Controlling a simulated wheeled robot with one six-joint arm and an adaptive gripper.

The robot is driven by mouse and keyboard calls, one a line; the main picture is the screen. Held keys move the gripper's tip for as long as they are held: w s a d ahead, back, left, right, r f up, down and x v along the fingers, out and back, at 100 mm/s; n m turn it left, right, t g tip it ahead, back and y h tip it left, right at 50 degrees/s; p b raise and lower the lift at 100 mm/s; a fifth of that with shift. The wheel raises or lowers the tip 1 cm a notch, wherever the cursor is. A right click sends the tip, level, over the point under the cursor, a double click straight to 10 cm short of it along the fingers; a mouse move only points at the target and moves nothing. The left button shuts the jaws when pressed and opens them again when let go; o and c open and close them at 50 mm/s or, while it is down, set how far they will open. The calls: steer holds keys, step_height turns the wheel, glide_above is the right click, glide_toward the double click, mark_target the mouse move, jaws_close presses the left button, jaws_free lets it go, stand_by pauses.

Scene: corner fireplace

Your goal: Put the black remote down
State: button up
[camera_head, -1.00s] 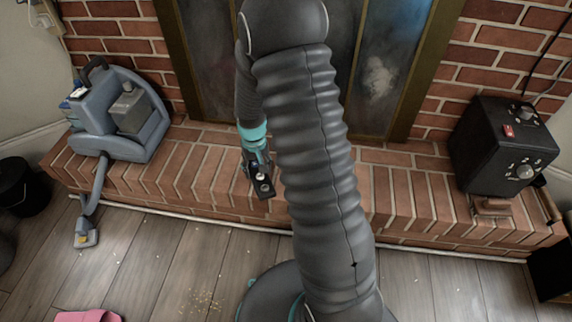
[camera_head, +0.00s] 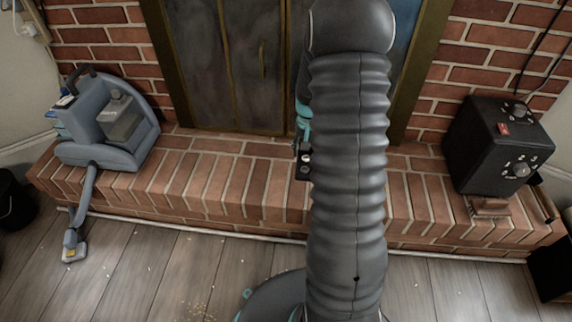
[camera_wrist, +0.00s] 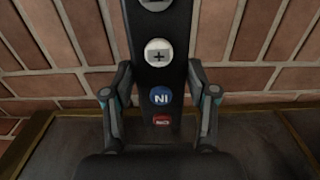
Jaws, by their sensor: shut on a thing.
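The black remote (camera_wrist: 162,78) is in my gripper (camera_wrist: 160,105), seen from above in the wrist view. Its face shows grey-white, blue and red buttons, and a finger presses on each side. In the head view the remote (camera_head: 303,165) shows as a small dark end left of my arm, in front of the fireplace doors and over the brick hearth (camera_head: 225,185). My arm hides most of it and the gripper. I cannot tell how high it is above the bricks.
A grey-blue carpet cleaner (camera_head: 110,125) with a hose stands at the hearth's left. A black box with dials (camera_head: 495,148) stands at its right. The hearth left of my arm is bare. A dark bucket (camera_head: 14,200) is at the far left.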

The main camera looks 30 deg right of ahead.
glide_above(286, 169)
step_height(286, 169, down, 4)
steer(key=shift+f+b, duration=0.1)
steer(key=shift+b, duration=0.2)
steer(key=shift+f+b, duration=0.35)
steer(key=shift+f, duration=1.6)
steer(key=shift+f, duration=0.1)
steer(key=shift+f, duration=0.1)
steer(key=o, duration=1.3)
